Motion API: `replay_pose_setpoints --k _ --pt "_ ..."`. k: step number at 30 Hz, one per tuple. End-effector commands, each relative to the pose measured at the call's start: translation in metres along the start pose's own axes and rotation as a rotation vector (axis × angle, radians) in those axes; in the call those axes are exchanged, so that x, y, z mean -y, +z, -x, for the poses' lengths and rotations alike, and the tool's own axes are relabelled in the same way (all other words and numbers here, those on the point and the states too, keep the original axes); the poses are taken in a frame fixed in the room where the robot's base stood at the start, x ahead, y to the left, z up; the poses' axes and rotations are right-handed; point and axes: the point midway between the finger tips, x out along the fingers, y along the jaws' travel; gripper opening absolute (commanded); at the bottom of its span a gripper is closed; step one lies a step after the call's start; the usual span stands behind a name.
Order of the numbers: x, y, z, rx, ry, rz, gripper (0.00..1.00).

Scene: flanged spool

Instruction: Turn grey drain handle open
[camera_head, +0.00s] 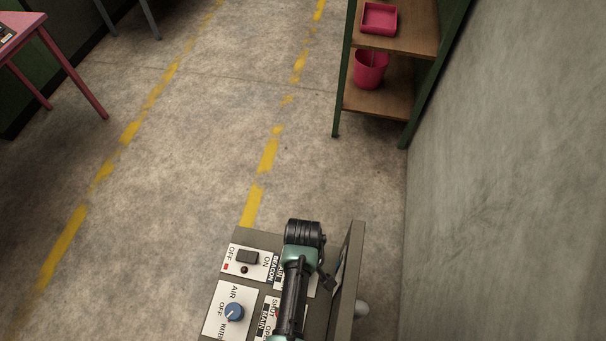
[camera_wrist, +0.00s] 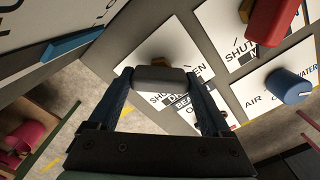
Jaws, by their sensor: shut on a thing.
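The grey drain handle (camera_wrist: 165,84) is in the middle of the wrist view, lying roughly crosswise in the picture between my fingers. My gripper (camera_wrist: 158,77) is shut on it, one finger at each end. A brass-coloured part shows just behind the handle. The white label (camera_wrist: 203,69) under it reads SHUT and OPEN, with the middle word partly covered. In the head view my arm covers the handle and most of that part of the panel (camera_head: 253,238).
Beside the drain handle are a red handle (camera_wrist: 272,22) and a blue air/water knob (camera_wrist: 288,86). A beacon switch (camera_head: 247,257) is at the panel's far edge. A shelf (camera_head: 385,103) with pink containers stands by the right wall. Floor beyond the panel is clear.

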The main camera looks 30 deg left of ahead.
Motion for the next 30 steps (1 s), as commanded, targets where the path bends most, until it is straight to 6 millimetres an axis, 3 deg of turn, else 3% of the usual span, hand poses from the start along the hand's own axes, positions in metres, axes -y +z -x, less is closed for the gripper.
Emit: replay_pose_setpoints --k 15,16,18,30 --pt "-0.0011 -0.0025 0.0017 -0.006 0.003 0.021 0.27" --pt "-0.0011 -0.0025 0.0017 -0.006 0.003 0.022 0.86" --pt "-0.0009 -0.0023 0.0015 -0.006 0.003 0.021 0.99" --pt "-0.0007 -0.0014 0.0091 -0.004 0.002 0.018 1.00"
